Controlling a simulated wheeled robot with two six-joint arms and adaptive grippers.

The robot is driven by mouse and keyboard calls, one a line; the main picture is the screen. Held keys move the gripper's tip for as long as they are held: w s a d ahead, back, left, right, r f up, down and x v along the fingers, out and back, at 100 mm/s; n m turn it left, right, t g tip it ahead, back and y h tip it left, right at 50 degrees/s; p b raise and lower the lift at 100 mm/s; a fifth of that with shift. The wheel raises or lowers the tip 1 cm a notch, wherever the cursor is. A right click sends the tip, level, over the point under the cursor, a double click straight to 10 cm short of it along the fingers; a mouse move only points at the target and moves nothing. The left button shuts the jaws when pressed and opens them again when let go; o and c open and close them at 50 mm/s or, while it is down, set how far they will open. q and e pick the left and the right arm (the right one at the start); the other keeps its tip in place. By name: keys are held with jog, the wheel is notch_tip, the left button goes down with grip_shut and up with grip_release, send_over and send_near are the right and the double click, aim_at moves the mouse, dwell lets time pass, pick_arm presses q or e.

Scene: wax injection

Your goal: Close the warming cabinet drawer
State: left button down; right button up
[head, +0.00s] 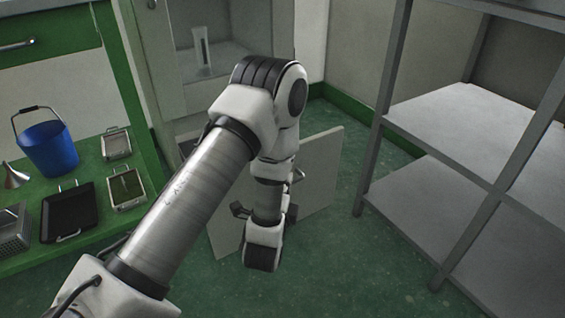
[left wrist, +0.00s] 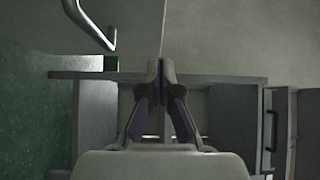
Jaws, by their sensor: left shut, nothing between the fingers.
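The warming cabinet (head: 178,70) stands behind my arm, with a light flat panel (head: 319,178) standing out in front of it, apparently the open drawer's front. My left forearm covers its middle, and a small metal handle (head: 297,175) shows beside the arm. In the left wrist view my left gripper (left wrist: 160,69) is shut and empty, in front of a light panel (left wrist: 225,38). A curved metal handle (left wrist: 96,27) is at upper left there. Whether the fingertips touch the panel cannot be told. My right gripper is not in view.
A grey shelf rack (head: 455,115) stands at right, with green floor (head: 335,260) between it and my arm. At left a green bench (head: 25,262) holds a blue bucket (head: 48,149), a black tray (head: 69,212) and small pans. A dark handle (left wrist: 270,130) is at right in the wrist view.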

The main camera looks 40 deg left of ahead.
pick_arm(q)
jog(key=w+a+b, duration=0.1)
jog(key=w, duration=0.1)
jog(key=w+a+b, duration=0.1)
jog(key=w+a, duration=0.1)
jog(key=w+a+b, duration=0.2)
jog(key=shift+f, duration=0.4)
jog(key=shift+w+a+r, duration=0.2)
jog(key=shift+w+a, duration=0.05)
jog(key=shift+a, duration=0.1)
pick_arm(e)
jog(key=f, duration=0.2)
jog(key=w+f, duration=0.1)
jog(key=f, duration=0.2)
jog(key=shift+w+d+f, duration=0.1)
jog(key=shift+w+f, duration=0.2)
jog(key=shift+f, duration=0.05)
